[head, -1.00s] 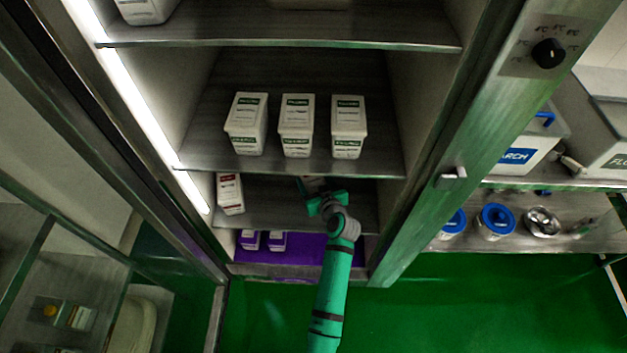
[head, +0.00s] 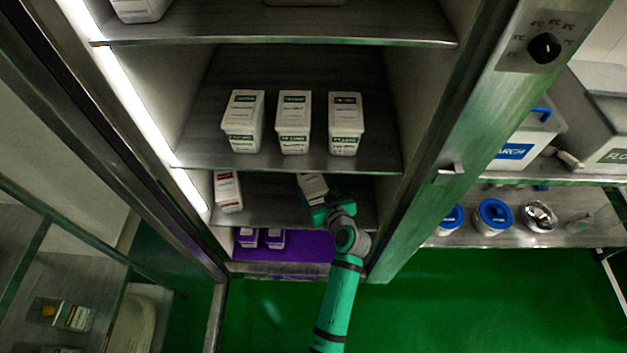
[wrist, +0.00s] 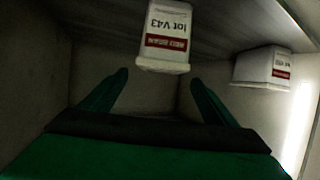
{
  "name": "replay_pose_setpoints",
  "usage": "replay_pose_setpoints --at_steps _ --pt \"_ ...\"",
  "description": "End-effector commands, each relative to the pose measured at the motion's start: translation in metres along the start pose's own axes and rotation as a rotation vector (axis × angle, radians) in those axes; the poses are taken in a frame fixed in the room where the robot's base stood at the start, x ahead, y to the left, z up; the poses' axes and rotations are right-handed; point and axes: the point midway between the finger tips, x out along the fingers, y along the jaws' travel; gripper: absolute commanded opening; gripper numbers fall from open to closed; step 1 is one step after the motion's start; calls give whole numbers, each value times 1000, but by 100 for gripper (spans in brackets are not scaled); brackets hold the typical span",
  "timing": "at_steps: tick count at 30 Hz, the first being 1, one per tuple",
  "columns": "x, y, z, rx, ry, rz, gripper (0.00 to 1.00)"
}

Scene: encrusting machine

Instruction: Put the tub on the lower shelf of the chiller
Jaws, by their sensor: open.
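A white tub with a red label (head: 312,186) stands on the grey shelf (head: 265,208) below the green-labelled tubs in the chiller. Its label reads "lot V43" in the wrist view (wrist: 167,30), which shows it upside down. My gripper (head: 318,209) is open just in front of this tub. In the wrist view, the two green fingers (wrist: 158,82) are spread with nothing between them, and the tub sits beyond their tips, apart from them. The tub's lower part is partly hidden by my gripper in the head view.
Another red-labelled tub (head: 228,191) stands at the left of the same shelf, also in the wrist view (wrist: 262,68). Three green-labelled tubs (head: 293,122) stand on the shelf above. Purple-labelled tubs (head: 274,238) stand on the purple level below. The chiller's right post (head: 440,170) is close to my arm.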

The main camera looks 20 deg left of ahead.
Motion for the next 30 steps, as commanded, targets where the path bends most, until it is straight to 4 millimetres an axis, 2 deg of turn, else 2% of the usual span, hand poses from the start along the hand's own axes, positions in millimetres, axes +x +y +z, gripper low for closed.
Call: replay_pose_setpoints --at_steps 3,6,14,17,20,24,30 --pt "-23 1 1 0 -1 3 81" --pt "-36 0 0 0 0 2 81" --pt "-56 -1 6 9 -6 13 81" --pt "-67 -4 25 39 -19 55 81" --pt "-88 -8 53 84 -37 128 81" --pt "-128 -17 89 143 -51 247 81" --pt "-193 -33 123 198 -49 399 81"
